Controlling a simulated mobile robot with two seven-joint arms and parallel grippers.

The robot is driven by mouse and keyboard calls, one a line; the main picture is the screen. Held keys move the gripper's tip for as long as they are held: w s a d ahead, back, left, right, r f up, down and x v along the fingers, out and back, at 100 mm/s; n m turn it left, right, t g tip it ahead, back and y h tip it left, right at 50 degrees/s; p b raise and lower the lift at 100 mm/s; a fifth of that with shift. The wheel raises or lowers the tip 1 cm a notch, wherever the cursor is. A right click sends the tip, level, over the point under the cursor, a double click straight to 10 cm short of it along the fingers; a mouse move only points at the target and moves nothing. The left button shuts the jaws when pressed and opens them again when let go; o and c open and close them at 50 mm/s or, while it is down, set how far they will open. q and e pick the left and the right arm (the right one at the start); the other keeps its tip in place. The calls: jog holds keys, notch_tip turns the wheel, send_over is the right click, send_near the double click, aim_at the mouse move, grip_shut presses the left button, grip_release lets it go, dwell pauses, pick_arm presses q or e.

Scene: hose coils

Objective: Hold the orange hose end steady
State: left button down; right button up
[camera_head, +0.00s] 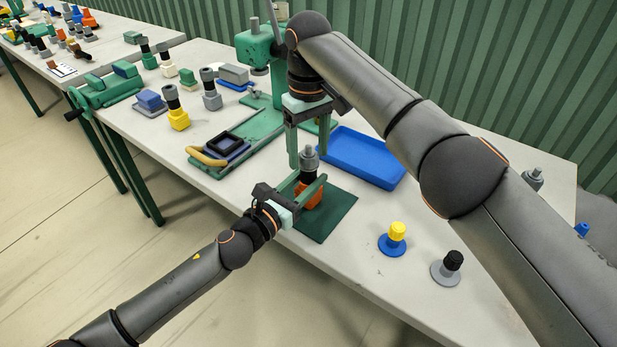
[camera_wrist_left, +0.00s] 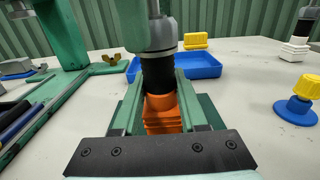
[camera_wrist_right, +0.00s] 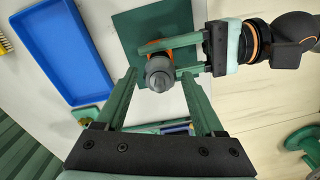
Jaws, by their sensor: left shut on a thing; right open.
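The orange hose end (camera_head: 312,199) stands upright over a dark green mat (camera_head: 338,217) near the table's front edge. My left gripper (camera_head: 309,185) is shut on it from the front; the left wrist view shows its ribbed orange body (camera_wrist_left: 163,122) between the two green fingers. A black collar (camera_wrist_left: 158,75) and a grey fitting (camera_head: 309,157) sit on top of the orange part. My right gripper (camera_head: 308,163) is open and points down from above. In the right wrist view the grey fitting (camera_wrist_right: 160,74) shows between its fingertips; I cannot tell whether they touch it.
A blue tray (camera_head: 358,157) lies behind the mat. A yellow-topped blue piece (camera_head: 393,240) and a black-topped grey piece (camera_head: 448,267) stand to the right. A green press (camera_head: 257,48) and a green board with a black frame (camera_head: 222,150) are at the left.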

jog(key=shift+m, duration=0.8)
